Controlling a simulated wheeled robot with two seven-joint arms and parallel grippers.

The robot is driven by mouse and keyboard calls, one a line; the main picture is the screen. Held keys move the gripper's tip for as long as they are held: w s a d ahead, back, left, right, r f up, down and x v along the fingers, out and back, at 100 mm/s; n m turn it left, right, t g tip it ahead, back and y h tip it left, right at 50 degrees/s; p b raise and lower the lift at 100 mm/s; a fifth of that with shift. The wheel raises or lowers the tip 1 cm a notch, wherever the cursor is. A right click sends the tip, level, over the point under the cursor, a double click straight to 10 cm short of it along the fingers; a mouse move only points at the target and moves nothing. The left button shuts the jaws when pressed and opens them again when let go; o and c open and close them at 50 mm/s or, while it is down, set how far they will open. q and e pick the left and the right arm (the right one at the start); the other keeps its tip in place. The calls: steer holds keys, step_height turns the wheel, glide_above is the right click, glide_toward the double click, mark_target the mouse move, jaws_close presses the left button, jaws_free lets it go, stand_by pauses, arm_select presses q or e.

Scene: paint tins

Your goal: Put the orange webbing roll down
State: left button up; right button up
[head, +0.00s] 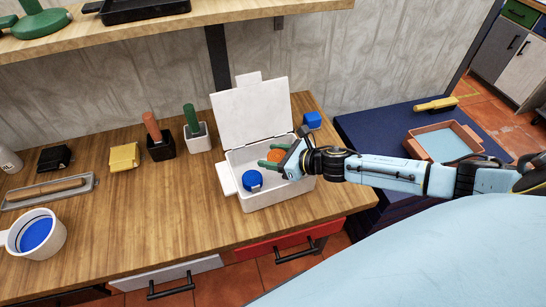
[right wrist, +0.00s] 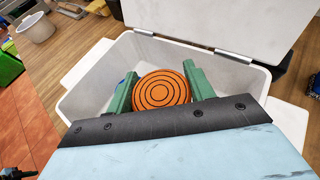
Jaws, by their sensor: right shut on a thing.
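The orange webbing roll (head: 276,156) is held between the green fingers of my right gripper (head: 267,158). In the right wrist view the roll (right wrist: 161,91) shows its ringed face, with a finger on each side of it. The gripper and roll are over or inside the open white box (head: 268,202); I cannot tell whether the roll touches the box floor. A blue roll (head: 252,179) is in the box, left of and nearer than the orange one. My left gripper is not in view.
The box's lid (head: 252,112) stands open at the back. A blue object (head: 312,120) is behind the box at right. Two white and black holders with green (head: 191,118) and terracotta (head: 152,126) handles stand left. The wooden counter (head: 150,215) is clear in front.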

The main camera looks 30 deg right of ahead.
steer(key=shift+f+b, duration=0.5)
steer(key=shift+f, duration=0.1)
steer(key=o, duration=1)
steer(key=shift+r+p, duration=0.5)
steer(key=shift+r, duration=0.05)
steer(key=shift+s+d+r, duration=0.1)
steer(key=shift+s+r, duration=0.05)
steer(key=shift+r, duration=0.15)
steer(key=v, duration=1.1)
steer(key=shift+s+d+p, duration=0.15)
steer(key=shift+s+p, duration=0.05)
steer(key=shift+p, duration=0.1)
